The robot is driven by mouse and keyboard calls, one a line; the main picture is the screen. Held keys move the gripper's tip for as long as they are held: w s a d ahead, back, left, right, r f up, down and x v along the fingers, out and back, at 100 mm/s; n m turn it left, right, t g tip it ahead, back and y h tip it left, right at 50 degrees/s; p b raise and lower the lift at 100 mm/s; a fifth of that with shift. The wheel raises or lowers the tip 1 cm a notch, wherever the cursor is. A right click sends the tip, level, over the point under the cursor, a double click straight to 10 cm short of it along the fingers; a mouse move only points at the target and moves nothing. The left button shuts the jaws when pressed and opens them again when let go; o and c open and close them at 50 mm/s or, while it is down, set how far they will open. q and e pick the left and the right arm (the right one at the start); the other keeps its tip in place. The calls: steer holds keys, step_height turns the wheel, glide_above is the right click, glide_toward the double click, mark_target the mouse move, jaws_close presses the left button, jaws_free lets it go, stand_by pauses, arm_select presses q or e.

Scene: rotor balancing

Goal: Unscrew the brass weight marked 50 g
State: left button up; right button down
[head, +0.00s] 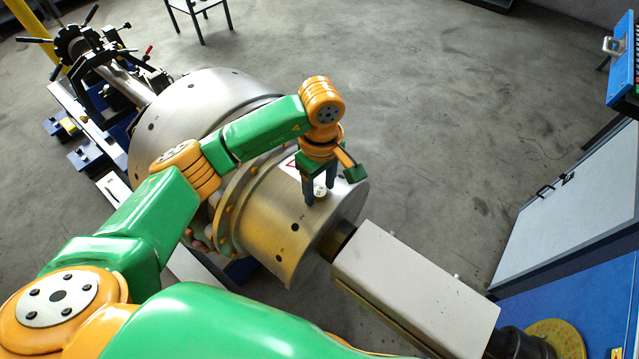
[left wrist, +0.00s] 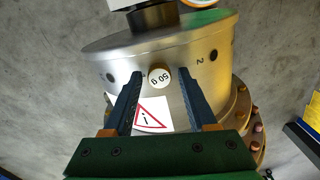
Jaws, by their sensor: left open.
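The weight marked 50 g (left wrist: 159,77) is a small round disc with a pale face, seated in the curved side of the metal rotor (left wrist: 110,62). It also shows in the head view (head: 320,191) near the rotor's right end. My left gripper (left wrist: 162,82) is open, with one dark finger on each side of the weight and a visible gap to both. In the head view the left gripper (head: 319,196) points down at the rotor (head: 275,225). My right gripper is not in view.
A warning label (left wrist: 152,115) is on the rotor beside the weight. Empty dark holes (head: 295,227) dot the rotor's side. A grey box-shaped shaft cover (head: 415,290) extends from the rotor's right end. A blue and grey cabinet (head: 580,215) stands at right, with open floor between.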

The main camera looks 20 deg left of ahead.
arm_select(q)
steer(key=shift+s+r, duration=0.1)
steer(key=shift+c, duration=1.3)
jaws_close()
steer(key=n, duration=0.9)
steer(key=n+p, duration=0.1)
steer(key=n, duration=0.5)
steer(key=shift+r, duration=0.15)
steer(key=n, duration=0.3)
steer(key=shift+n, duration=0.3)
